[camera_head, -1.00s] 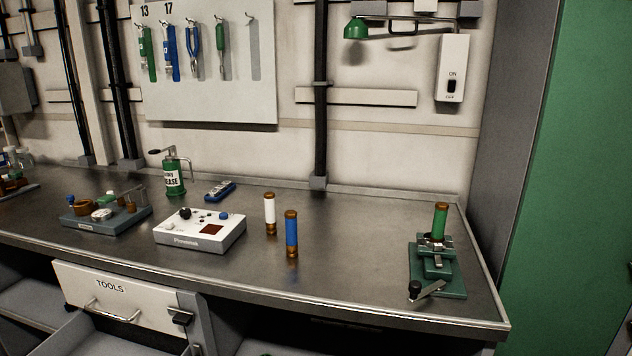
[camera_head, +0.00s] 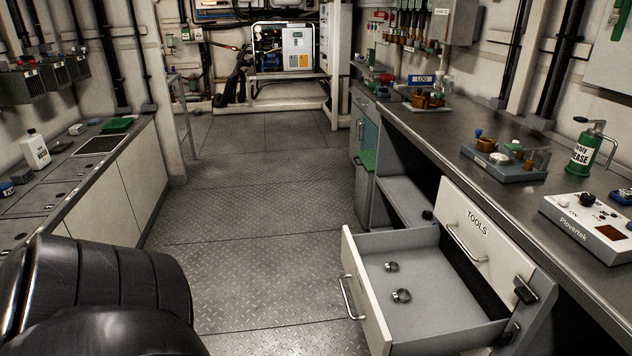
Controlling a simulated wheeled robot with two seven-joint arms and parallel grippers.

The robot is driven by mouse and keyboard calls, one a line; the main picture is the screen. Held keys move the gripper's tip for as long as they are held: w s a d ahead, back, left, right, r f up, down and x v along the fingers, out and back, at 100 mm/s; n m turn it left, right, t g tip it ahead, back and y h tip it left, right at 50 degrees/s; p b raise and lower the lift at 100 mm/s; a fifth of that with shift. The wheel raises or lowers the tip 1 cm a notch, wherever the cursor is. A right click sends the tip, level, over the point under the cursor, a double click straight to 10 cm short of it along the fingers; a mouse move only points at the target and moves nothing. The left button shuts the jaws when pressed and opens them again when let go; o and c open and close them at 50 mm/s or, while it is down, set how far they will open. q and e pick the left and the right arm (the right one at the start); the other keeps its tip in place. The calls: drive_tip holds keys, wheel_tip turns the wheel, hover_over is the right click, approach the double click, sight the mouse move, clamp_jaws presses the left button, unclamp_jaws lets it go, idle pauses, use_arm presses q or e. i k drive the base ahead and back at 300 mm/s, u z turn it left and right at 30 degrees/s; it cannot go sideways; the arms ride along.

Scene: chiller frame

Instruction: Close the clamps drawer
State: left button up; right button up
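An open drawer, taken to be the clamps drawer (camera_head: 427,243), is pulled out under the bench at the lower right. Its white front with a metal handle (camera_head: 349,297) faces left toward the aisle. A label on that front cannot be read from here. Two small metal ring clamps, one (camera_head: 391,267) farther back and one (camera_head: 401,296) nearer, lie on the grey drawer floor. The white TOOLS drawer front (camera_head: 470,236) stands above and behind the open drawer, apparently shut. Neither of my grippers is in view.
The tread-plate floor (camera_head: 258,220) left of the open drawer is clear. A low counter (camera_head: 82,175) lines the left wall.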

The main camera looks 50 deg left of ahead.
sight(441, 316)
drive_tip(key=u, duration=0.35)
drive_tip(key=k, duration=1.3)
drive_tip(key=z, duration=1.1)
drive_tip(key=i, duration=1)
drive_tip(key=u, duration=1.1)
drive_tip(key=i, duration=0.75)
drive_tip(key=u, duration=0.65)
drive_tip(key=i, duration=0.45)
drive_tip(key=u, duration=0.05)
